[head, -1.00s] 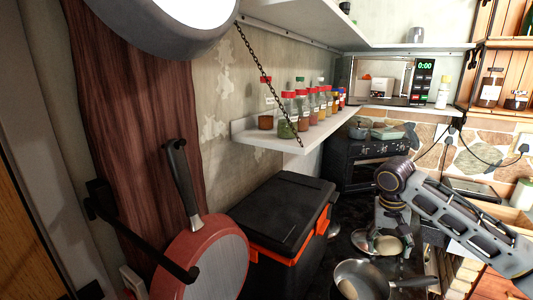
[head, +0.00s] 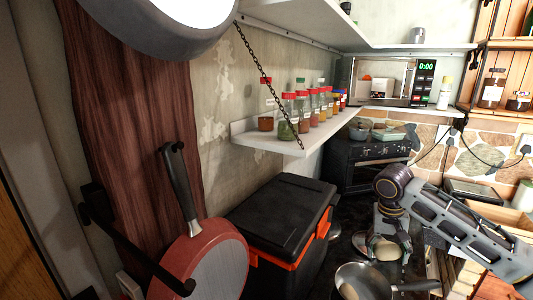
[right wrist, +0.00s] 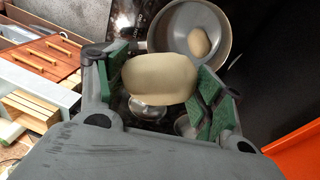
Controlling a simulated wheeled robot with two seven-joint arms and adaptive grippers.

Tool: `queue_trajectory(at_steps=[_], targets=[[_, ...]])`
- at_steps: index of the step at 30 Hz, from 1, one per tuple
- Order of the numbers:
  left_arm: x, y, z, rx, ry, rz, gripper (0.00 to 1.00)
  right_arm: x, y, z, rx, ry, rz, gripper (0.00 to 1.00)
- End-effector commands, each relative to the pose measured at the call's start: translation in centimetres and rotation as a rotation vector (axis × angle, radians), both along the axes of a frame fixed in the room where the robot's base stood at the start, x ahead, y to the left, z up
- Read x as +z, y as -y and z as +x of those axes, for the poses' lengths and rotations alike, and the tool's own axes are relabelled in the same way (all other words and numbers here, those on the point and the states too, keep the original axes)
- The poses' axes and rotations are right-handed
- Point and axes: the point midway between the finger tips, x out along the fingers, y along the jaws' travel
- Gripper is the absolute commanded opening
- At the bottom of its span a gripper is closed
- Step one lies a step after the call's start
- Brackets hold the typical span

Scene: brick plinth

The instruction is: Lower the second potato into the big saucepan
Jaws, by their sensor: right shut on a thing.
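My right gripper (head: 387,246) is shut on a pale tan potato (right wrist: 160,78), which sits between its green pads in the right wrist view. In the head view the held potato (head: 387,254) shows just under the fingers, above and behind the big saucepan (head: 373,276). The saucepan also shows in the right wrist view (right wrist: 222,22), beyond the held potato and apart from it. Another potato (right wrist: 199,42) lies inside the saucepan; part of it shows in the head view (head: 349,291). My left gripper is not in view.
A black box with orange trim (head: 290,215) stands left of the saucepan. A red pan (head: 205,262) hangs at the left. A shelf with spice jars (head: 300,112) is on the wall, and a black stove (head: 365,165) stands behind. Small metal items (right wrist: 147,112) lie below the gripper.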

Motion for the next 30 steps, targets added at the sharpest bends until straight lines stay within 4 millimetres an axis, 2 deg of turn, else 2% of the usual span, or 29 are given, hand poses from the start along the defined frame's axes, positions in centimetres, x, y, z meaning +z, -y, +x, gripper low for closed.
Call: queue_trajectory(at_steps=[18,24,30], targets=[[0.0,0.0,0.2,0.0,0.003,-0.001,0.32,-7.0,0.0,0.0,0.0,0.0,0.0,0.43],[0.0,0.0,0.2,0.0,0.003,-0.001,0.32,-8.0,0.0,0.0,0.0,0.001,0.001,0.43],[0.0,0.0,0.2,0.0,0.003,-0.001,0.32,-8.2,0.0,0.0,0.0,0.001,0.001,0.43]])
